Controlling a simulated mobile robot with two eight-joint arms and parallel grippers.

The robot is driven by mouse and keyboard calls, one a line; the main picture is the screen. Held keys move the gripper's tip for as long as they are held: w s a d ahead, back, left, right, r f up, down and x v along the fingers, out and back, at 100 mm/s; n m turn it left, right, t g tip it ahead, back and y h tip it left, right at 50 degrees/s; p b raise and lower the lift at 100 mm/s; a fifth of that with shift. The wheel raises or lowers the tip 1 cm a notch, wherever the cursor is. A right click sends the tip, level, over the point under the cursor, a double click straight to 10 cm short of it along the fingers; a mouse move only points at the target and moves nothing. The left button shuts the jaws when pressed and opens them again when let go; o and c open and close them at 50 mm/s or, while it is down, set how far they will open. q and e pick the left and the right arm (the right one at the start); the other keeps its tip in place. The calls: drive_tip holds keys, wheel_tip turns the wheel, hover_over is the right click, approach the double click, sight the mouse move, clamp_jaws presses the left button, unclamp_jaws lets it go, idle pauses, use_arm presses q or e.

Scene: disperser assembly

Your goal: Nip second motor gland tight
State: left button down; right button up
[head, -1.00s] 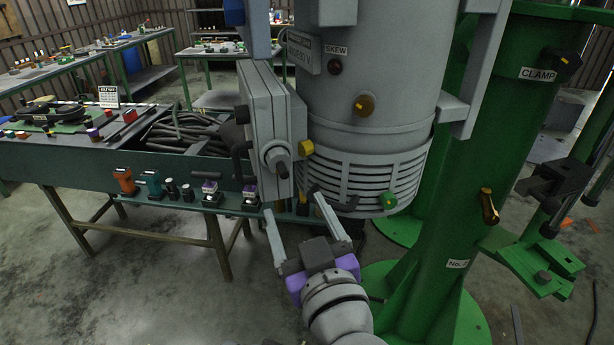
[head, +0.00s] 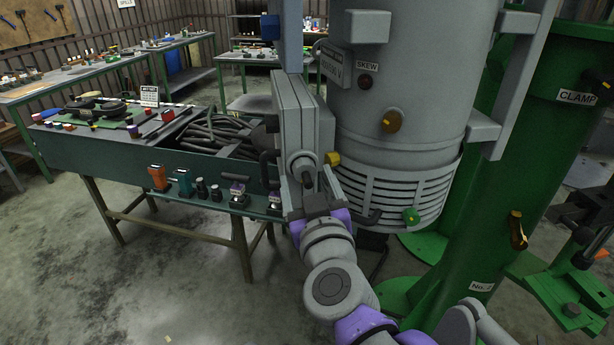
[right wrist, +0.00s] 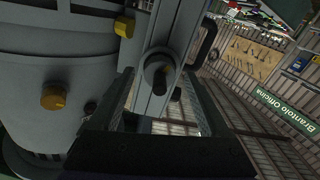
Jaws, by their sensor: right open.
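A grey round gland (head: 303,166) with a dark stub sits on the face of the grey box (head: 292,120) on the motor's side. It also shows in the right wrist view (right wrist: 158,72). I cannot tell from a marking whether it is the second gland. My right gripper (head: 311,184) is just below and in front of it, partly covering it in the head view. In the right wrist view, its open fingers (right wrist: 166,98) stand one on each side of the gland's line, with a gap between them. Contact with the gland cannot be made out. My left gripper is out of view.
The large grey motor (head: 395,110) hangs close on the right, with a yellow knob (head: 333,158) beside the gland and a green knob (head: 411,216) lower down. A green column (head: 530,150) stands further right. A bench (head: 90,148) with cables is on the left.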

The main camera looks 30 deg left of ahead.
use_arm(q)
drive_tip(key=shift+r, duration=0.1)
use_arm(e)
drive_tip(key=shift+w+a, duration=0.25)
drive_tip(key=shift+w, duration=0.05)
drive_tip(key=shift+c, duration=0.3)
clamp_jaws()
